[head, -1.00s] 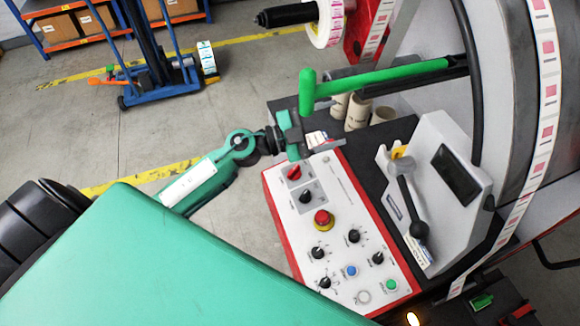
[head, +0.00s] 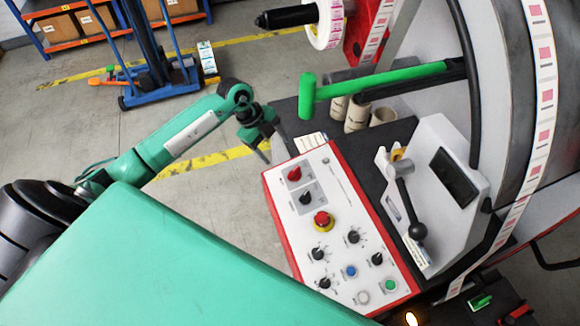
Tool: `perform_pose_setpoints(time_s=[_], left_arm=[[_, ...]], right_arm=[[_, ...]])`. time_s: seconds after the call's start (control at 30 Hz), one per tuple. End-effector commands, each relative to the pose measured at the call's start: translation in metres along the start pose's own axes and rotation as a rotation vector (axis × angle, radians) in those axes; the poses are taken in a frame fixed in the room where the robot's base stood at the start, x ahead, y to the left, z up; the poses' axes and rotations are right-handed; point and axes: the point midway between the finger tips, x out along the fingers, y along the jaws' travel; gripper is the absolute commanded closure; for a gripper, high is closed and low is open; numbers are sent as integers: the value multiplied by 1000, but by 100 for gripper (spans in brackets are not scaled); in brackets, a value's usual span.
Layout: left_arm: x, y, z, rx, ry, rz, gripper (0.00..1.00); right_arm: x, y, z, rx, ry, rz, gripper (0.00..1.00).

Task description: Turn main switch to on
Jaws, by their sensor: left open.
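The control panel (head: 335,256) is a white plate with a red edge, right of centre in the head view. A red rotary knob (head: 294,174), which looks like the main switch, sits on a grey plate at its upper left end. A black knob (head: 305,198) is just below it. The red knob is fully uncovered; I cannot read its labels or tell its setting. My left gripper (head: 266,142) is open and empty, up and left of the red knob, apart from it and off the panel's edge. My right gripper is out of view.
A red emergency button (head: 322,220) on a yellow base and several smaller knobs and buttons sit lower on the panel. A green bar (head: 380,80) reaches across above it. A white unit with a black lever (head: 408,208) stands to the right.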

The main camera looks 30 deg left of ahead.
Motion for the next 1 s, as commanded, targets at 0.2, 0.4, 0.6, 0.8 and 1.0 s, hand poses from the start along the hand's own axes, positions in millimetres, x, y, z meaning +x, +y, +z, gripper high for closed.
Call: perform_pose_setpoints(time_s=[0.2,0.4,0.6,0.8,1.0], left_arm=[[47,0,-3,-2,7,2,31],[84,0,-3,0,6,1,31],[105,0,-2,2,4,-1,31],[110,0,-1,2,3,0,31],[110,0,-1,2,3,-1,41]], right_arm=[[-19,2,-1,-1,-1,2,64],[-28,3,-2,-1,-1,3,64],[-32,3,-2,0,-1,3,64],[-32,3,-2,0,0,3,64],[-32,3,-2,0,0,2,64]])
